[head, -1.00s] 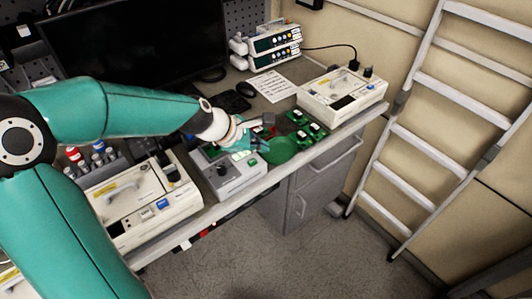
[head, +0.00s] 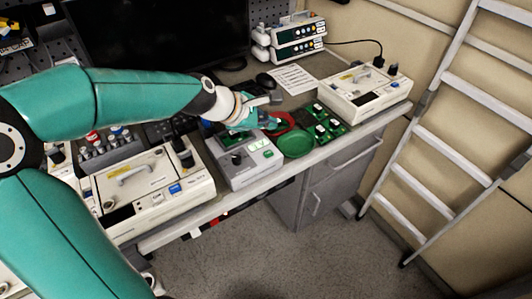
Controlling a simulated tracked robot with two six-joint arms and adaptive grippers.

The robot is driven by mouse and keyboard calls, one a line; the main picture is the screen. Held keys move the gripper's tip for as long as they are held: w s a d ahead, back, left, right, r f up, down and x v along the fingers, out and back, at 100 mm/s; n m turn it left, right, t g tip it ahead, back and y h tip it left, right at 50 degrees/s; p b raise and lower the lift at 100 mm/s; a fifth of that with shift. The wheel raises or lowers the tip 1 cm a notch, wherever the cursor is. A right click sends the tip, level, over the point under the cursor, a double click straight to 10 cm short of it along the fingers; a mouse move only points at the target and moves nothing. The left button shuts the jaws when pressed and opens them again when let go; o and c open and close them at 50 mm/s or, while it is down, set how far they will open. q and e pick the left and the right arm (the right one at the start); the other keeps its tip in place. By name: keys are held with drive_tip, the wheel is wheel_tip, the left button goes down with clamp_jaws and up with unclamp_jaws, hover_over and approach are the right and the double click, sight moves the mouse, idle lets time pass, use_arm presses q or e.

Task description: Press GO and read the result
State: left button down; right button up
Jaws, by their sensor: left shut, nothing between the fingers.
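A grey-white tester box (head: 243,173) stands near the bench's front edge, between two larger cream units. It has a dark knob on its front left, a lit green display (head: 259,144) whose characters are too small to read, and a small green button (head: 268,154) at the front right. My left gripper (head: 246,117) is shut and empty, above the back part of the box and behind the display. It hides some of the box's rear. I cannot tell whether it touches the box. My right gripper is not in view.
A green round dish (head: 296,144) and a red one (head: 279,123) sit right of the box, beside green circuit boards (head: 321,122). Cream units stand left (head: 146,188) and far right (head: 354,91).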

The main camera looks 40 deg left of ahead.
sight(267, 154)
use_arm(q)
wheel_tip(267, 154, down, 7)
drive_tip(key=b, duration=0.6)
drive_tip(key=shift+r, duration=0.1)
drive_tip(key=shift+f, duration=0.3)
idle(0.8)
drive_tip(key=shift+s+f+b, duration=0.2)
drive_tip(key=shift+f+b, duration=0.1)
drive_tip(key=shift+b, duration=0.15)
drive_tip(key=shift+f+b, duration=0.35)
drive_tip(key=shift+f, duration=0.1)
idle(0.4)
idle(0.3)
drive_tip(key=shift+r+p, duration=0.85)
drive_tip(key=shift+p, duration=0.05)
